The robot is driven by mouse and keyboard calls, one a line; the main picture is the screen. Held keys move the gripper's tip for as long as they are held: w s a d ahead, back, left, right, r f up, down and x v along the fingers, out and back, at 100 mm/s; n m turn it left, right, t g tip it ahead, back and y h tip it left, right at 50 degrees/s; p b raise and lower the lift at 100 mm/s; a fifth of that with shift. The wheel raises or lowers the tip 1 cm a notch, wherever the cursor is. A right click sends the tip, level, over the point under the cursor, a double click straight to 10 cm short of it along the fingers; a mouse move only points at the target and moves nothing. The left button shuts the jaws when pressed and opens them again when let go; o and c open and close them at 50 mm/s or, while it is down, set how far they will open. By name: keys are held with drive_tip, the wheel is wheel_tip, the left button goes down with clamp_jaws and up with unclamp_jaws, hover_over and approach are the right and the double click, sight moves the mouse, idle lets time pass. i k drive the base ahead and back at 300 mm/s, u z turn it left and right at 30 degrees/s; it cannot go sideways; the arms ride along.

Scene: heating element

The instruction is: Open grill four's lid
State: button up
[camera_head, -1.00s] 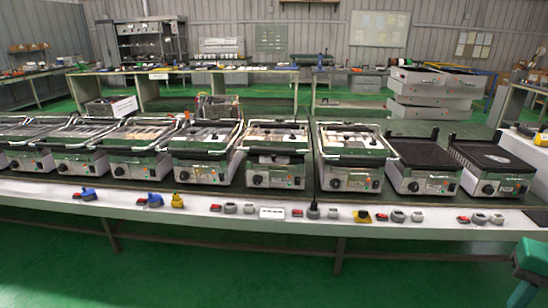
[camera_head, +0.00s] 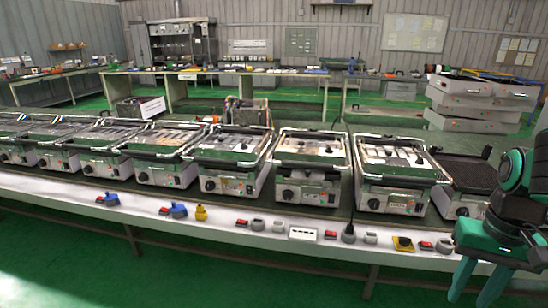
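A row of silver grills stands on the long bench. Most have dark-green-edged lids with chrome handles, and these lids look down. Clear ones are a grill (camera_head: 394,174) right of centre, a grill (camera_head: 307,165) left of it, a grill (camera_head: 230,160) further left, and a grill (camera_head: 164,153) beyond that. I cannot read any numbers, so which is grill four cannot be told. My gripper (camera_head: 476,292) is at the lower right, in front of the bench, pointing down. Its two teal fingers are apart with nothing seen between them. It touches no grill.
A grill (camera_head: 468,172) at the right shows a bare dark ribbed plate, partly hidden by my arm. Switches, a blue plug (camera_head: 173,210) and a yellow plug (camera_head: 201,213) line the bench's white front edge (camera_head: 270,238). Green floor in front is clear. Grey drawers (camera_head: 472,105) stand behind.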

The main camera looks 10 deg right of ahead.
sight(313, 155)
drive_tip(key=z, duration=0.1)
drive_tip(key=i, duration=1.2)
drive_tip(key=z, duration=0.4)
